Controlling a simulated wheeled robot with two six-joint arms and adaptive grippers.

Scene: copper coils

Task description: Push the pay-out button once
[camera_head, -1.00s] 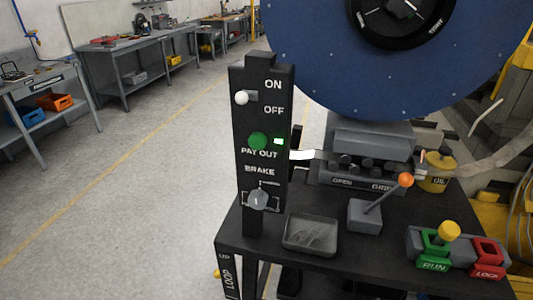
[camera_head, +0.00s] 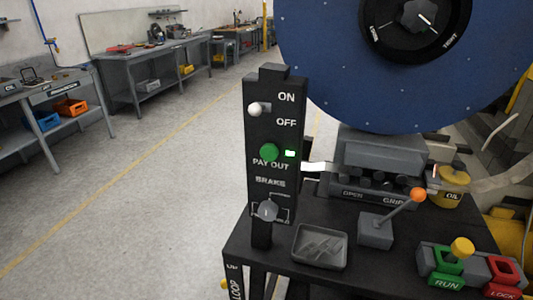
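The green round pay-out button (camera_head: 269,152) is on the front of an upright black control panel (camera_head: 257,192), above the label PAY OUT. A small green light (camera_head: 290,153) glows just right of the button. Above it is a white-knobbed switch (camera_head: 255,110) between the ON and OFF labels. Below it is a grey brake knob (camera_head: 265,211). Nothing covers the button. Neither of my grippers shows in the head view.
The panel stands on a black table (camera_head: 270,262) with a grey tray (camera_head: 320,247), an orange-knobbed lever (camera_head: 417,195), a green RUN block (camera_head: 446,270) and a red LOCK block (camera_head: 504,277). A large blue reel (camera_head: 340,70) rises behind. Open floor lies left.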

